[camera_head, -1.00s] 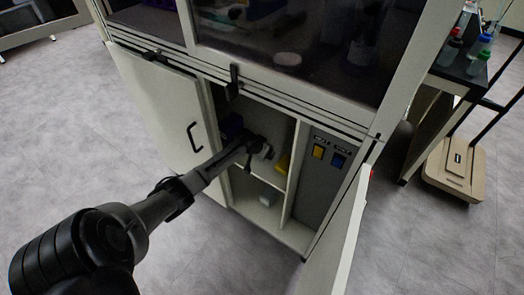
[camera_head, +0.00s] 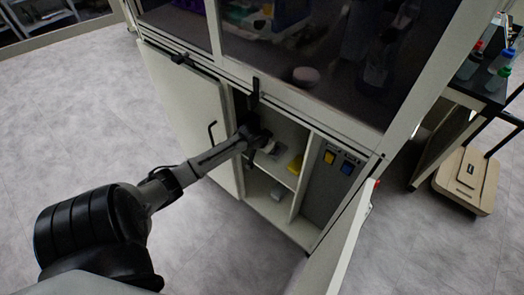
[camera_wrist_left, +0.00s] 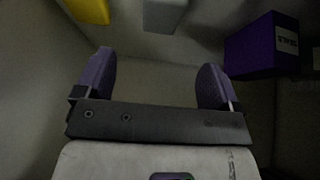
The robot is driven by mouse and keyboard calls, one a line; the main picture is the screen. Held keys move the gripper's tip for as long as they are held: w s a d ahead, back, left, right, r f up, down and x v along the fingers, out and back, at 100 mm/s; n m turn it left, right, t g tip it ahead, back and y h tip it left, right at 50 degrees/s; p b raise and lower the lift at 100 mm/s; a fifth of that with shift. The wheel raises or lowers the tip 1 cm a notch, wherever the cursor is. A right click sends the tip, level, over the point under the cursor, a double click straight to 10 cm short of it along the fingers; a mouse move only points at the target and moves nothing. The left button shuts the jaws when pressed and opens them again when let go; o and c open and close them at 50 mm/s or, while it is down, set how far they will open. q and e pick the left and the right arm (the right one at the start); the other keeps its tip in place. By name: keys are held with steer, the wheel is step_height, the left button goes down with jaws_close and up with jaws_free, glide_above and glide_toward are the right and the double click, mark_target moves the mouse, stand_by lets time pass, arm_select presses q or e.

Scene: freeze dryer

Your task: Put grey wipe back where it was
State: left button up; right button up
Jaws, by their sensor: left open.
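My left gripper (camera_head: 258,140) reaches into the open cabinet at its upper shelf level. In the left wrist view it (camera_wrist_left: 157,82) is open, with nothing between its two purple-grey fingers. A grey box (camera_wrist_left: 165,13), which looks like the grey wipe, stands beyond the fingertips, apart from them. It lies between a yellow box (camera_wrist_left: 90,10) and a purple box (camera_wrist_left: 265,47). In the head view a pale grey item (camera_head: 272,149), probably the same box, shows just past my gripper, partly hidden. My right gripper is not in view.
The yellow box (camera_head: 296,165) is on the upper shelf. Another grey item (camera_head: 278,192) sits on the lower shelf. The left cabinet door (camera_head: 185,100) and open right door (camera_head: 345,240) flank the opening. A switch panel (camera_head: 335,175) is at its right.

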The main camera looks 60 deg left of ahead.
arm_select(q)
steer(key=s+d+f+m+g+h, duration=0.15)
steer(key=s+d, duration=0.25)
steer(key=d, duration=0.4)
steer(key=s+d+f+m, duration=0.1)
steer(key=s+d+m, duration=0.1)
steer(key=s+d, duration=0.45)
steer(key=s+d+f+m, duration=0.1)
steer(key=s+d+f, duration=0.1)
steer(key=d, duration=0.7)
steer(key=s+d+r+m, duration=0.1)
steer(key=s+d+r, duration=0.2)
steer(key=s+d, duration=0.2)
steer(key=s+d+r+m+h, duration=0.1)
steer(key=s+d+r, duration=0.3)
steer(key=s+d, duration=0.2)
steer(key=shift+s+d+r+g, duration=0.2)
steer(key=shift+d+g, duration=0.15)
steer(key=shift+d, duration=0.1)
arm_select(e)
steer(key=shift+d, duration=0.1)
arm_select(q)
steer(key=shift+r, duration=0.1)
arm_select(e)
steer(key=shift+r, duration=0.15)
